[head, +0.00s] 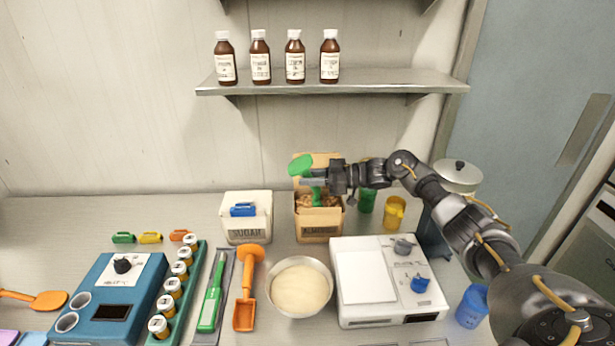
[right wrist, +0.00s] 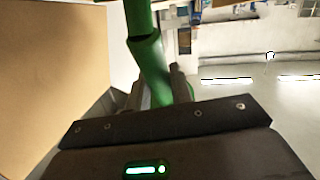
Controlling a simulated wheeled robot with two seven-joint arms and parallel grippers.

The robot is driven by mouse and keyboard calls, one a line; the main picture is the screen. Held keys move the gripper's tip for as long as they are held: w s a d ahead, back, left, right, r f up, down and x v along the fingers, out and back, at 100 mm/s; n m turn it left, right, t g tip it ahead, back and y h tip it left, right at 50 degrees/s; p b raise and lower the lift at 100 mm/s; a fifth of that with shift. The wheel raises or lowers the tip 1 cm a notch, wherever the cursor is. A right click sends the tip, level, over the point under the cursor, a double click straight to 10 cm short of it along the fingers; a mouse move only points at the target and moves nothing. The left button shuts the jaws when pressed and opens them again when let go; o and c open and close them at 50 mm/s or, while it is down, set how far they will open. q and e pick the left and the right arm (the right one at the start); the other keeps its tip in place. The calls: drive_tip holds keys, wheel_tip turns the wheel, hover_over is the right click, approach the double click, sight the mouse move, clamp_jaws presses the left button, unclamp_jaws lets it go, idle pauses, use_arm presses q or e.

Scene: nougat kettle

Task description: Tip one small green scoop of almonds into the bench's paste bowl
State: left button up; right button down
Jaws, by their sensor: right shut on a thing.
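My right gripper (head: 316,182) is shut on the green scoop (head: 302,166), over the almond box (head: 318,230). The scoop's wide top shows above the fingers, and a green part reaches down among the almonds (head: 328,200); its lower end is hidden. In the right wrist view the green shaft (right wrist: 150,65) stands between the fingers, with a tan box wall (right wrist: 55,70) at the left. The paste bowl (head: 327,308), a metal bowl with pale cream contents, stands in front of the almond box. My left gripper is out of view.
A white scale (head: 362,272) stands right of the bowl; an orange scoop (head: 246,285) lies left of it. The sugar bin (head: 260,222) is left of the almonds. Green (head: 367,202) and yellow (head: 394,213) cups stand to the right. A bottle shelf (head: 370,84) is above.

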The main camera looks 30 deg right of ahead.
drive_tip(key=w+a+f+n+g+h+p, duration=0.1)
drive_tip(key=w+a+f+g+h+p, duration=0.1)
drive_tip(key=a+f+g+h+p, duration=0.4)
drive_tip(key=w+a+r+h+p, duration=0.1)
drive_tip(key=r+h+p, duration=0.1)
drive_tip(key=r+p, duration=0.1)
drive_tip(key=w+a+r+h+p, duration=0.1)
drive_tip(key=a+r+h+p, duration=0.1)
drive_tip(key=r, duration=0.4)
drive_tip(key=shift+a+r+h+p, duration=0.25)
drive_tip(key=shift+h+p, duration=0.25)
drive_tip(key=shift+p, duration=0.05)
drive_tip(key=shift+d, duration=0.1)
idle(0.4)
idle(0.9)
